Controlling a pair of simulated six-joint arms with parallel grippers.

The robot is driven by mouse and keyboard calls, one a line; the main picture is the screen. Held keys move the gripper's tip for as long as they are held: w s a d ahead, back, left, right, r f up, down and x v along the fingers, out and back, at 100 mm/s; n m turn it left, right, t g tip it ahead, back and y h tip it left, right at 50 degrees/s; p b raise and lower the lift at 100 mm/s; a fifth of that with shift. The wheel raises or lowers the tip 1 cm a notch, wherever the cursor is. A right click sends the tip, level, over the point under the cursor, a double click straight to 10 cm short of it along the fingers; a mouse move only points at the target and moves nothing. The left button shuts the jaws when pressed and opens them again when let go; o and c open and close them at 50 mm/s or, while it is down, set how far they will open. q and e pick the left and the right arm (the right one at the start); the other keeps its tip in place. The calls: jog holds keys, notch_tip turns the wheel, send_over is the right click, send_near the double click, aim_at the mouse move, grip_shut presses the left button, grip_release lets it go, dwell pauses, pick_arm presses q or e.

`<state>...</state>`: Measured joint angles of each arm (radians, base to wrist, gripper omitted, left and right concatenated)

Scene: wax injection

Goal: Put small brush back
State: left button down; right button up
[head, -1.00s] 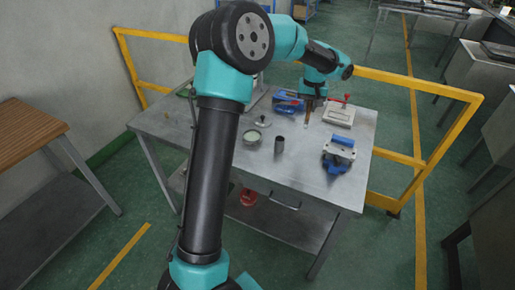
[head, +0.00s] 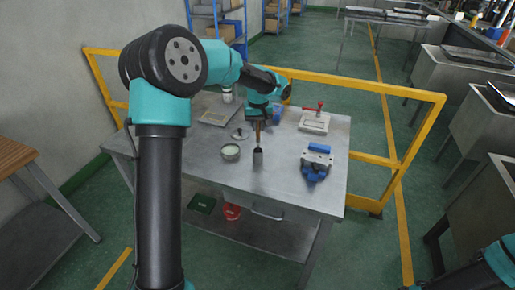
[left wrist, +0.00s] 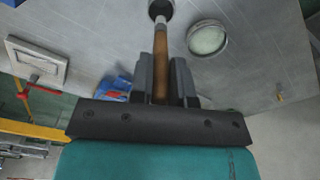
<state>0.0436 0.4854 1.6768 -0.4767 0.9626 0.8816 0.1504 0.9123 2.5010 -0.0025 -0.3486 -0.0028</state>
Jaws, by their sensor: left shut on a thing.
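The small brush (head: 258,134) has a brown wooden handle and hangs upright, bristle end down. My left gripper (head: 258,121) is shut on its handle, above the worktable. The handle also shows between the fingers in the left wrist view (left wrist: 161,62). A dark grey cylindrical cup (head: 258,158) stands on the table directly under the brush. In the left wrist view the brush's pale lower part reaches the mouth of the cup (left wrist: 153,12). The bristles are hidden, and I cannot tell how deep they are inside. My right gripper is out of view.
A round tin with pale contents (head: 230,152) stands close left of the cup. A small lidded item (head: 240,134) lies behind it. A blue and grey vise (head: 316,164) and a white mould press with a red handle (head: 314,122) are to the right. A yellow rail (head: 360,87) runs behind.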

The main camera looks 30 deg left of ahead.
aim_at(258, 139)
pick_arm(q)
jog(key=shift+f, duration=1.25)
jog(key=shift+f, duration=2.5)
jog(key=shift+f, duration=0.15)
jog(key=c, duration=1.1)
grip_release()
jog(key=r, duration=1.2)
jog(key=shift+s+d+r, duration=0.15)
jog(key=shift+s+d, duration=0.1)
jog(key=shift+s, duration=0.1)
